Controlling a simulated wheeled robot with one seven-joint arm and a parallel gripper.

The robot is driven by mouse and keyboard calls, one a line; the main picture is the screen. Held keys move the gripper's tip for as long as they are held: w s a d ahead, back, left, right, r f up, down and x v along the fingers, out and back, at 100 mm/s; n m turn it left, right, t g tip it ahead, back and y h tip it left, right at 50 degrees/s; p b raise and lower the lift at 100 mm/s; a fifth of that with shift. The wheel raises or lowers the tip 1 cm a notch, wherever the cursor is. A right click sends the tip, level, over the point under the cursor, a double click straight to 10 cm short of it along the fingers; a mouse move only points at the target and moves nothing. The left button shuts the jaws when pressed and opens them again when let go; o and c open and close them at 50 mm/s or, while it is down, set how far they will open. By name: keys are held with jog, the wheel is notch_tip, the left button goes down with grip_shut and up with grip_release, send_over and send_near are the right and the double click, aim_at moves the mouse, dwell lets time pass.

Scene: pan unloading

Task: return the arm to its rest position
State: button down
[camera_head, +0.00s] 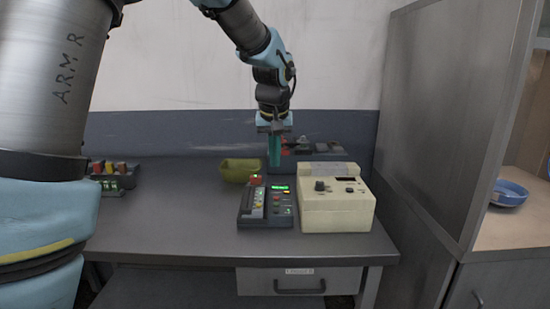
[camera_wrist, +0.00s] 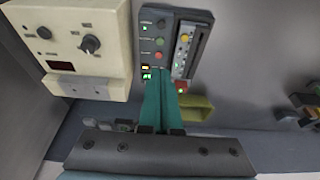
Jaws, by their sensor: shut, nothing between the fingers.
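My arm reaches from the left side of the head view over the bench. My gripper (camera_head: 274,163) points down at the back of the bench, behind the dark control box and beside the yellow-green container. Its teal fingers are together with nothing between them. In the wrist view my gripper (camera_wrist: 163,88) shows its teal fingers side by side, their tips by the lower edge of the control box. I cannot tell whether the tips touch anything.
A dark control box (camera_head: 265,219) and a cream instrument (camera_head: 338,212) stand on the grey bench (camera_head: 190,235). A yellow-green container (camera_head: 236,171) is behind them. A button box (camera_head: 128,180) is at left. A tall metal cabinet (camera_head: 445,100) bounds the right; a blue bowl (camera_head: 509,193) sits beyond.

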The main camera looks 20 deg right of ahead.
jog(key=a+f+n+y, duration=0.1)
jog(key=a+f, duration=0.2)
jog(key=a, duration=0.7)
jog(key=a+f+n, duration=0.1)
jog(key=a+f, duration=0.1)
jog(key=a, duration=0.8)
jog(key=s+a+f+n, duration=0.1)
jog(key=s+a+f, duration=0.1)
jog(key=s+a, duration=0.2)
jog(key=s+a+f+g, duration=0.1)
jog(key=s+a+f, duration=0.2)
jog(key=a, duration=0.8)
jog(key=shift+s+a+f+n+g, duration=0.3)
jog(key=shift+s+n, duration=0.1)
jog(key=shift+s, duration=0.6)
